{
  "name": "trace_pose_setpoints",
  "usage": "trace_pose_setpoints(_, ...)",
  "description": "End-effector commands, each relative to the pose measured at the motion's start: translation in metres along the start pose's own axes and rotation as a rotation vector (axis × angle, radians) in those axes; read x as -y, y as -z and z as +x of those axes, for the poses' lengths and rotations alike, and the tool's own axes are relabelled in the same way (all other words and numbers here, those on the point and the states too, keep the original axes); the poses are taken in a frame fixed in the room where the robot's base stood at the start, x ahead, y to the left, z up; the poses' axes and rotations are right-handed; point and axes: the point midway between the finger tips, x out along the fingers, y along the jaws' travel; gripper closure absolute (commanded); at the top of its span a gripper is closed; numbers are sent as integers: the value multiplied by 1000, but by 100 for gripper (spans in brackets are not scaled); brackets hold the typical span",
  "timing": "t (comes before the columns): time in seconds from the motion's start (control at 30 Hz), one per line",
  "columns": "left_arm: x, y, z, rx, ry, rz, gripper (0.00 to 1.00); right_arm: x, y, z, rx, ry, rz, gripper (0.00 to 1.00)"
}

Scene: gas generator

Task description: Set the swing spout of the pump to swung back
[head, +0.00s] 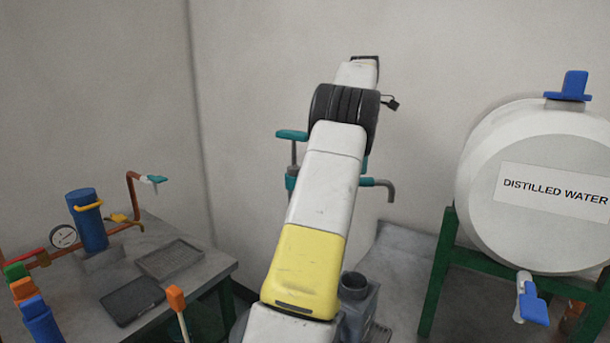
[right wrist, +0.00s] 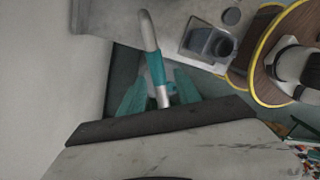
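The teal and grey pump stands against the back wall, mostly hidden behind my right arm in the head view. Its teal handle (head: 292,135) shows left of the arm. Its swing spout (head: 384,185) shows right of the arm, pointing right with its grey end bent down. A dark edge of my right gripper (right wrist: 165,122) lies across the lower part of that view, close to the spout's base. My left gripper is out of view.
A white distilled water tank (head: 530,240) on a green stand (head: 437,270) is at the right. A table (head: 212,262) with a blue cylinder (head: 88,222), pipes and trays is at the left. A grey box with a round opening (head: 355,285) stands below the spout.

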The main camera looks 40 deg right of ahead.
Motion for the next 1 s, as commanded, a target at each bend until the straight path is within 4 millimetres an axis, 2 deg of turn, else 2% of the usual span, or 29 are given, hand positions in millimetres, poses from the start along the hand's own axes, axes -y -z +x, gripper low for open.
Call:
trace_pose_setpoints(0.37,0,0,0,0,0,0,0,38,11,0,1,-1,1,60)
trace_pose_setpoints(0.8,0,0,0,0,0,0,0,121,36,4,0,-2,1,60)
trace_pose_setpoints(1.0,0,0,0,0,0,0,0,144,43,6,0,-1,2,60)
